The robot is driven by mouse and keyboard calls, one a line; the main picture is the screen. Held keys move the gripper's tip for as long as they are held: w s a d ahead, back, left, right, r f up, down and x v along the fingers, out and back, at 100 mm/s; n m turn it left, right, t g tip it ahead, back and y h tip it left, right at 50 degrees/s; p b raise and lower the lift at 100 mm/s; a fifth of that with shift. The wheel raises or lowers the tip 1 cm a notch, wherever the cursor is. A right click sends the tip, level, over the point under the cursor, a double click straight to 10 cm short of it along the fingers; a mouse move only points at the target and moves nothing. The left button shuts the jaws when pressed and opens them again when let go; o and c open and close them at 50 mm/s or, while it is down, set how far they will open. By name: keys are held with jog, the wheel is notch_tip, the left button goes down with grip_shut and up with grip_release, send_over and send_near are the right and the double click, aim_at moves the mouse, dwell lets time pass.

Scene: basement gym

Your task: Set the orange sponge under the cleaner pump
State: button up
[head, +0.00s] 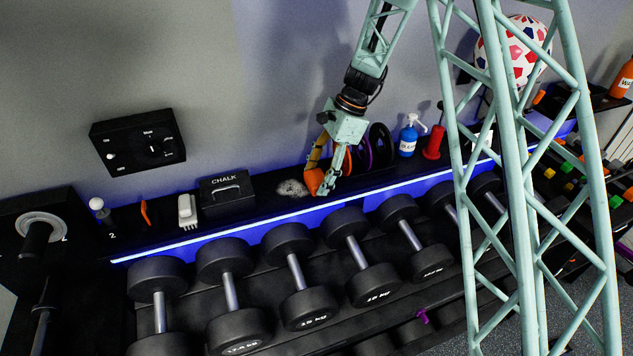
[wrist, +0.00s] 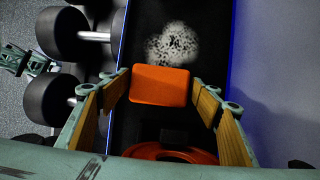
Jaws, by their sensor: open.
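The orange sponge (head: 314,182) is on the black shelf beside the white chalk patch; the wrist view shows it as an orange block (wrist: 160,86). My gripper (head: 324,184) is down at the sponge with its fingers apart. In the wrist view my gripper (wrist: 161,84) has one finger on each side of the sponge, and I cannot tell whether either touches it. The cleaner pump, a blue bottle with a white pump head (head: 408,138), stands upright on the shelf to the right, beyond the weight discs.
Upright discs, one purple (head: 366,152) and one black (head: 381,146), stand between the sponge and the pump. A red spool-shaped thing (head: 434,142) is right of the pump. A chalk box (head: 227,191) is to the left. Dumbbells (head: 295,275) line the rack in front.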

jog(key=shift+s+a+f, duration=0.1)
jog(key=shift+a+f, duration=0.05)
jog(key=shift+f, duration=0.2)
dwell(0.3)
jog(key=c, duration=0.6)
jog(key=shift+o, duration=0.2)
jog(key=shift+r, duration=0.2)
jog(key=shift+r, duration=1.6)
jog(key=s+d+b, duration=0.1)
jog(key=s+d, duration=0.1)
jog(key=s, duration=0.5)
jog(key=s+d+r+b, duration=0.1)
jog(key=s+d, duration=0.2)
jog(key=s, duration=0.5)
jog(key=shift+d+r, duration=0.2)
jog(key=shift+d, duration=0.1)
